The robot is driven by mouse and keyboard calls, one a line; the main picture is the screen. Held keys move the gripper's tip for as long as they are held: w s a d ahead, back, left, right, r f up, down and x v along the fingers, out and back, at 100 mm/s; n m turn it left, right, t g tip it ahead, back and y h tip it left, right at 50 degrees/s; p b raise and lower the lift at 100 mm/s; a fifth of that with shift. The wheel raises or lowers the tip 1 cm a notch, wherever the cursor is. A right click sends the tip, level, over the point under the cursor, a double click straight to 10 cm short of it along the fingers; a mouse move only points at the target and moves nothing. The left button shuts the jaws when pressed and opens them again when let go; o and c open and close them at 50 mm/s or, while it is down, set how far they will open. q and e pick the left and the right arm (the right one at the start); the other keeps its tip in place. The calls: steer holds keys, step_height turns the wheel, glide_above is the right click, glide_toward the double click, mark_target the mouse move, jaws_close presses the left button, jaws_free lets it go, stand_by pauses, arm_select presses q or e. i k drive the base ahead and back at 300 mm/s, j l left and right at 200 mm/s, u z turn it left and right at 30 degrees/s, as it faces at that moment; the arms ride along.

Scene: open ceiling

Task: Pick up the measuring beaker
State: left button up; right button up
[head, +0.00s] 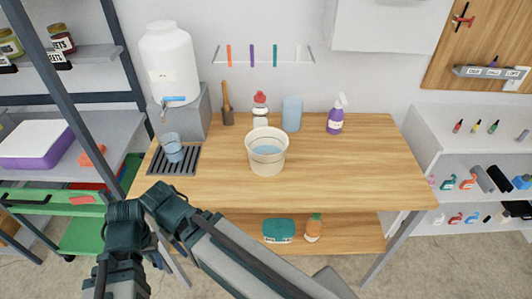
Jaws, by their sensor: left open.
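The measuring beaker (172,147) looks small, clear and bluish. It stands upright on the black slatted tray (180,161) at the left end of the wooden table, below the blue tap of the white dispenser. My left arm comes in along the bottom of the head view, folded at its dark green joints in front of the table's left end. My left gripper (117,284) is at the lower left, open, below and apart from the beaker; its fingertips are hard to make out. My right gripper is not in view.
A white bucket (267,151) holding water stands mid-table. Behind it are a red-capped bottle (260,110), a blue container (292,114) and a purple spray bottle (336,115). The table's (355,165) right half is clear. Shelves stand on both sides.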

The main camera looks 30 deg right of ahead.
mark_target(171, 143)
steer(key=i+j, duration=0.25)
steer(key=j, duration=0.15)
steer(key=i+j, duration=0.2)
steer(key=j, duration=0.2)
steer(key=i+j+z, duration=0.1)
steer(key=i+j, duration=0.15)
steer(key=j, duration=0.2)
